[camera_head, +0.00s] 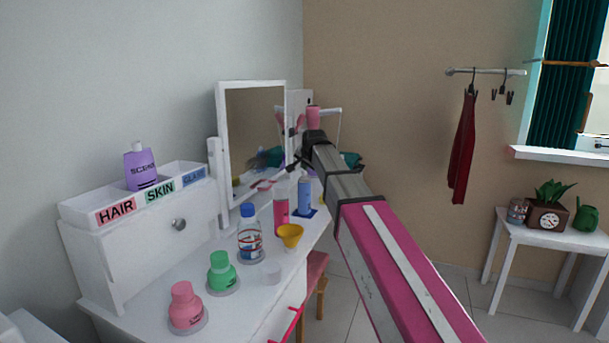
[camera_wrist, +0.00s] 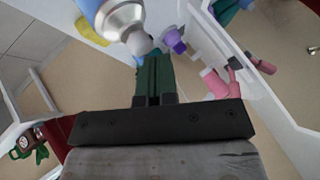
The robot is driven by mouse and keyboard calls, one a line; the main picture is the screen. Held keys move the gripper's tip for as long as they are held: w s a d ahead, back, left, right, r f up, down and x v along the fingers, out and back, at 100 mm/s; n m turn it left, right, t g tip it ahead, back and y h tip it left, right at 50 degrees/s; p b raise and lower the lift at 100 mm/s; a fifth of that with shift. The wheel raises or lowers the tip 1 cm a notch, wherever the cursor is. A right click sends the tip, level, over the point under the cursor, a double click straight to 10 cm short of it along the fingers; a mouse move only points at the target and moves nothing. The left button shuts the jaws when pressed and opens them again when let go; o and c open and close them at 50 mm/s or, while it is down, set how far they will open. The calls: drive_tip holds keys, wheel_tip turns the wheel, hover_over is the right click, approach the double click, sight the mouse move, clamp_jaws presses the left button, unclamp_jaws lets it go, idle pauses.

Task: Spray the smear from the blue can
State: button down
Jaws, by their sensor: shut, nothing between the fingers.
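The blue can (camera_head: 305,195) stands upright on a dark blue mat (camera_head: 304,212) near the far end of the white dressing table. In the wrist view the can (camera_wrist: 100,10) is close at the top, with its pale nozzle (camera_wrist: 139,43) beside my fingertips. My gripper (camera_wrist: 154,62) is shut and empty; I cannot tell whether it touches the can. In the head view my arm hides most of the gripper.
A pink bottle (camera_head: 281,206), yellow funnel (camera_head: 290,236), clear bottle (camera_head: 250,240), green bottle (camera_head: 222,272) and pink flask (camera_head: 185,305) stand on the table. A purple bottle (camera_head: 141,168) stands on the labelled drawer unit (camera_head: 135,240). Pink items (camera_wrist: 215,83) show beyond my fingers.

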drive_tip(key=shift+r, duration=3.05)
idle(0.4)
drive_tip(key=shift+f, duration=3)
